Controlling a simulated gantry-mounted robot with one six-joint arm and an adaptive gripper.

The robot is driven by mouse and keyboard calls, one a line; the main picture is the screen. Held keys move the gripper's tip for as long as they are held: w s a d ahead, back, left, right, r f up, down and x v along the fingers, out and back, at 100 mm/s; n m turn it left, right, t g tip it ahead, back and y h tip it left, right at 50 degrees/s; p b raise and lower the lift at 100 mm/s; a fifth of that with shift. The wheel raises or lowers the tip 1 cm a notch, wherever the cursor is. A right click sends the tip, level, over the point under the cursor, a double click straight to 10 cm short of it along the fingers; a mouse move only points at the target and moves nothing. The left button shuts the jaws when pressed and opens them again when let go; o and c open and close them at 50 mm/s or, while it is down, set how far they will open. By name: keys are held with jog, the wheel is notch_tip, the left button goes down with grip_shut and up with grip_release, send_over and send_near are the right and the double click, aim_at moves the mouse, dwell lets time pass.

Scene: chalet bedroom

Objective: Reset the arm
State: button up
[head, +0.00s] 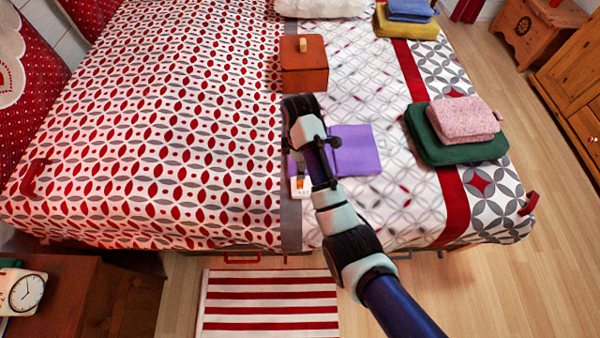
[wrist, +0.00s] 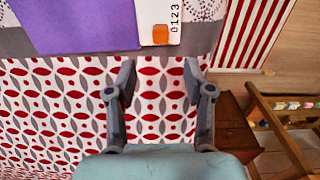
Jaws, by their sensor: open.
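My gripper (wrist: 160,82) is open and empty in the wrist view, its two fingers apart above the red, white and grey patterned bedspread (wrist: 60,105). In the head view my arm reaches from the lower right over the bed, and it hides most of the gripper. A folded purple cloth (head: 355,150) lies on the bed partly behind the arm; it also fills the upper left of the wrist view (wrist: 75,22). A white card with an orange patch and digits (wrist: 172,12) lies beside the cloth; in the head view the card (head: 299,187) is partly covered.
An orange-brown box (head: 304,66) stands on the bed beyond the arm. A pink folded cloth (head: 464,118) lies on a green one (head: 432,148) at right. A clock (head: 25,293) stands at lower left. A striped rug (head: 270,305) lies on the floor.

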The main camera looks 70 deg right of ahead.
jog(key=shift+r, duration=0.55)
